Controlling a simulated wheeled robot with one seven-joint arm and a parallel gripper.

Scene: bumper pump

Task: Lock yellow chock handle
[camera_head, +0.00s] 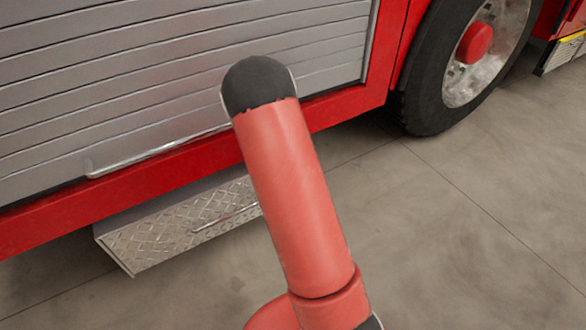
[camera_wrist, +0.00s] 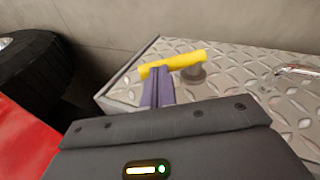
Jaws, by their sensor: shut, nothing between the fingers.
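The yellow handle (camera_wrist: 173,64) shows in the wrist view as a short bar on a round grey mount (camera_wrist: 194,75), on a diamond-plate metal panel (camera_wrist: 245,85). My gripper (camera_wrist: 158,72) has its purple fingers shut with nothing between them. The fingertips are at the left part of the yellow handle and overlap it in the picture. I cannot tell whether they touch it. In the head view the handle and my gripper are not visible; my red arm fills the middle.
A metal grab handle (camera_wrist: 298,72) is on the panel's right. A dark tyre (camera_wrist: 35,75) is at the left. In the head view, a red truck with a grey roller shutter (camera_head: 150,60), a diamond-plate step (camera_head: 160,235) and a wheel (camera_head: 430,80) stand beside clear concrete floor (camera_head: 450,240).

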